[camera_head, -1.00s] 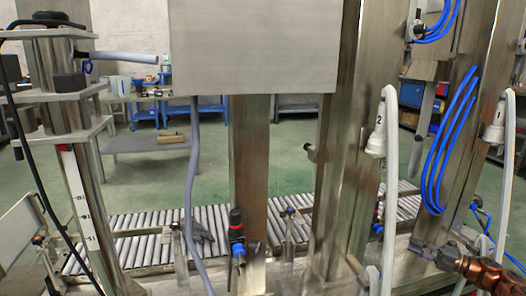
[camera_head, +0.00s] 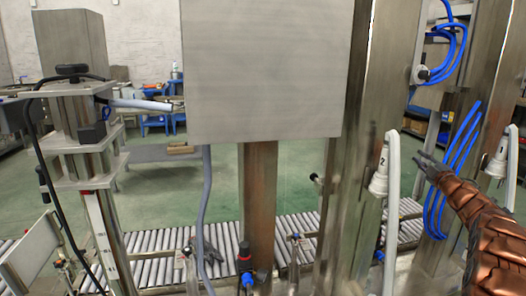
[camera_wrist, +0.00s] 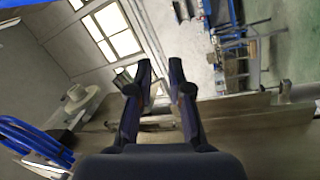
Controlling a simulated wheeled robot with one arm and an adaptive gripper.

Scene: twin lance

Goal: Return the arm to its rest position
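My copper-coloured arm comes up from the lower right in the head view. My gripper (camera_head: 424,162) is at its upper end, in front of the steel column and near the blue hoses (camera_head: 460,165). In the wrist view my gripper (camera_wrist: 160,66) has its two dark fingers apart, with a gap between them and nothing held. The white lance marked 2 (camera_head: 379,176) hangs on the column left of my gripper. A second white lance (camera_head: 496,158) hangs to its right, partly close behind my arm.
A steel box (camera_head: 265,70) on a post fills the upper middle. A roller conveyor (camera_head: 160,258) runs low across the scene. A steel stand with a cable (camera_head: 80,150) is at left. Open green floor (camera_head: 170,205) and workbenches lie behind.

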